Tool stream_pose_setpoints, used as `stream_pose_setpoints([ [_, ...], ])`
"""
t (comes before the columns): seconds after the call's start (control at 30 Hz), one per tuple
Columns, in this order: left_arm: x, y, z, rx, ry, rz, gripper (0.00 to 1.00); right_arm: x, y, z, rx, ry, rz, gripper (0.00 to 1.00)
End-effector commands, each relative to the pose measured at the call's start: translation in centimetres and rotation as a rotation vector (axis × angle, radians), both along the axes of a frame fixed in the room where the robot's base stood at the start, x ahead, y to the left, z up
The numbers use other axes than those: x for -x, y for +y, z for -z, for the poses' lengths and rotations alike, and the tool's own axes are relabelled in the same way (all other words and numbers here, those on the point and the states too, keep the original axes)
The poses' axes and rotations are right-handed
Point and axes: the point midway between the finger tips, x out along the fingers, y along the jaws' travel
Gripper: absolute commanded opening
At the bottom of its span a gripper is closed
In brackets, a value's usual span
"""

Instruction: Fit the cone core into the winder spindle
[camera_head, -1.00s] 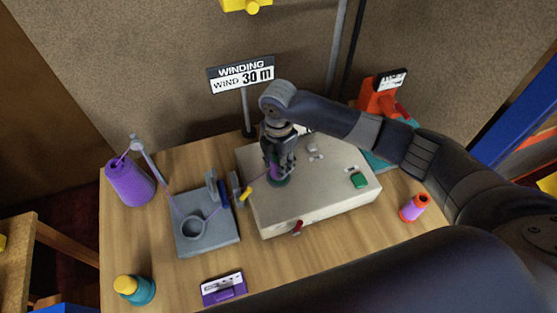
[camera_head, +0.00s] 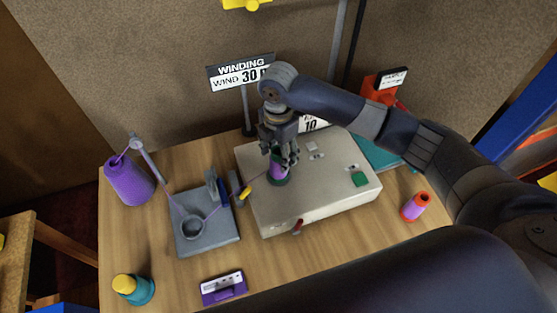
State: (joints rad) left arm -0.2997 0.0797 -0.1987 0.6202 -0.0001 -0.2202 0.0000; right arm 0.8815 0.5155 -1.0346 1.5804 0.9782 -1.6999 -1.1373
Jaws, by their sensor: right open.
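My left gripper is not in view.
A purple yarn cone (camera_head: 129,183) and a grey tensioner plate (camera_head: 206,232) stand left. A teal-yellow spool (camera_head: 134,289) and a purple label device (camera_head: 223,288) lie at the front. An orange-purple cone (camera_head: 415,206) stands right. The winding sign (camera_head: 240,72) rises behind.

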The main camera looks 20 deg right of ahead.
Motion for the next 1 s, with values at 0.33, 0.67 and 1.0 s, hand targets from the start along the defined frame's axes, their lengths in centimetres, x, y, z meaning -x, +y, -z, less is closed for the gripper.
stream_pose_setpoints([
  [0.33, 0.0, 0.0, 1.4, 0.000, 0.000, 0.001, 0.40, -0.1, 0.0, -6.8, 0.000, -0.002, 0.001, 0.55],
  [0.67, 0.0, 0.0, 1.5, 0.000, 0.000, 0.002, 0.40, 0.0, 0.0, -8.4, -0.001, 0.000, 0.001, 0.55],
  [1.0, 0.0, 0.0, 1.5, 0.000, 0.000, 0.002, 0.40, 0.0, 0.0, -8.4, 0.000, 0.001, 0.001, 0.55],
])
